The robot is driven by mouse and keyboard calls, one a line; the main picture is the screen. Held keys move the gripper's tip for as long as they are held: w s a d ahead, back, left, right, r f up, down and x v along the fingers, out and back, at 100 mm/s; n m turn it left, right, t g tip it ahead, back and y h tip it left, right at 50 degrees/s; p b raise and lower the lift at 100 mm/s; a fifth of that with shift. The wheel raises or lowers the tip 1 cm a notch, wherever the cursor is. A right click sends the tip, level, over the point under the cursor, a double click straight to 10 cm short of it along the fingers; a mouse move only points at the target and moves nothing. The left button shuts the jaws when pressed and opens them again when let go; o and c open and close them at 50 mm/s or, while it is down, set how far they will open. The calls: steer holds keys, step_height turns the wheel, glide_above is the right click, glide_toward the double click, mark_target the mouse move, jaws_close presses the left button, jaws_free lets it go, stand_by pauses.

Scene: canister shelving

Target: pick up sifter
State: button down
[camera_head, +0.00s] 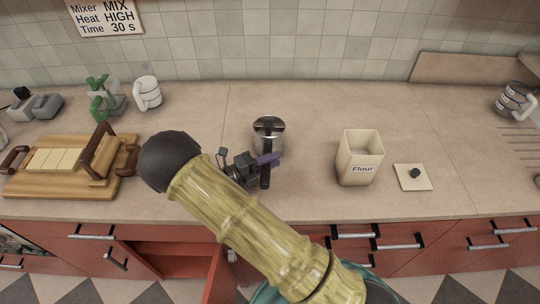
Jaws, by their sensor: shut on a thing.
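The sifter (269,126) is a metal cup with a dark top and a dark handle. It is on or just above the counter, in the middle of the view; I cannot tell whether it touches the counter. My gripper (264,168) is at the near side of the sifter and is shut on its dark handle. My arm, with a yellow-green link and a dark joint, hides part of the counter in front.
An open flour canister (359,160) stands to the right, with its lid (413,176) beside it. A wooden board (40,187) with pale blocks lies at left. White mug (148,93) stands behind it. The counter behind the sifter is clear.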

step_height(320, 180, up, 10)
steer(key=shift+b, duration=0.55)
stand_by(0.4)
